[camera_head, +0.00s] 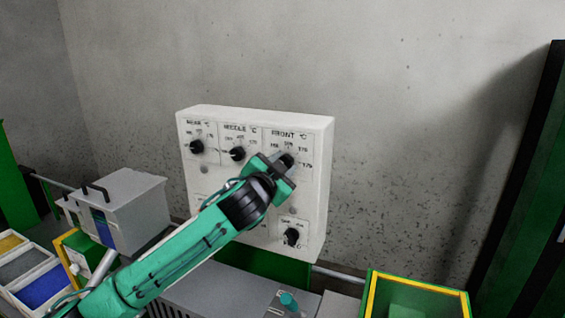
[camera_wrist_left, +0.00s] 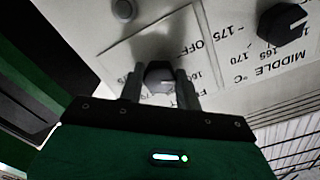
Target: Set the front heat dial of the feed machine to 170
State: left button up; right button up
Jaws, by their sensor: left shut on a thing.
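The front heat dial (camera_head: 286,160) is a black knob under the FRONT °C label on the white control panel (camera_head: 318,190) of the feed machine. My left gripper (camera_head: 282,164) is at this dial, with its arm coming up from the lower left. In the left wrist view the dark dial (camera_wrist_left: 159,76) sits between the two fingers of my left gripper (camera_wrist_left: 160,88), which are shut on it. The gripper covers part of the dial's scale, and I cannot read which number the dial points to. My right gripper is not in view.
The rear dial (camera_head: 197,147) and the middle dial (camera_head: 237,153) are left of the front dial. Another black knob (camera_head: 291,236) is lower on the panel. A grey box (camera_head: 135,205) and bins of coloured material (camera_head: 42,287) stand at left. A green, yellow-edged container (camera_head: 415,297) is at lower right.

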pick_arm(q)
jog(key=m+p, duration=1)
jog(key=m, duration=1.2)
jog(key=shift+r, duration=0.1)
jog(key=shift+m, duration=0.3)
jog(key=o, duration=1)
